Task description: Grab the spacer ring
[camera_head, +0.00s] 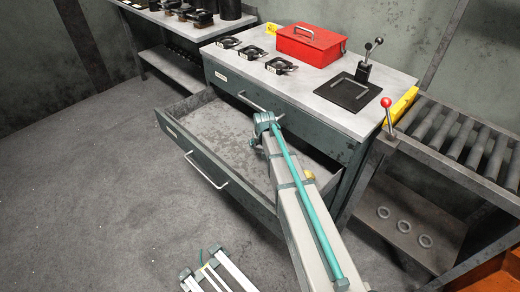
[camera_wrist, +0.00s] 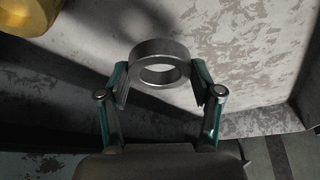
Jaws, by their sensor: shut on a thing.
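In the wrist view a grey metal spacer ring (camera_wrist: 160,62) sits between the two fingers of my gripper (camera_wrist: 160,90). The fingers are shut on the ring from its left and right sides. The bare, scuffed inside of the open drawer (camera_wrist: 255,60) shows beyond the ring. In the head view my arm reaches over the open drawer (camera_head: 215,125) of the grey cabinet. My gripper and the ring are hidden behind my arm there.
A yellow thing (camera_wrist: 28,15) is at the wrist view's top left; it also shows beside my arm in the head view (camera_head: 309,175). The cabinet top carries a red toolbox (camera_head: 308,46) and a black lever plate (camera_head: 348,92).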

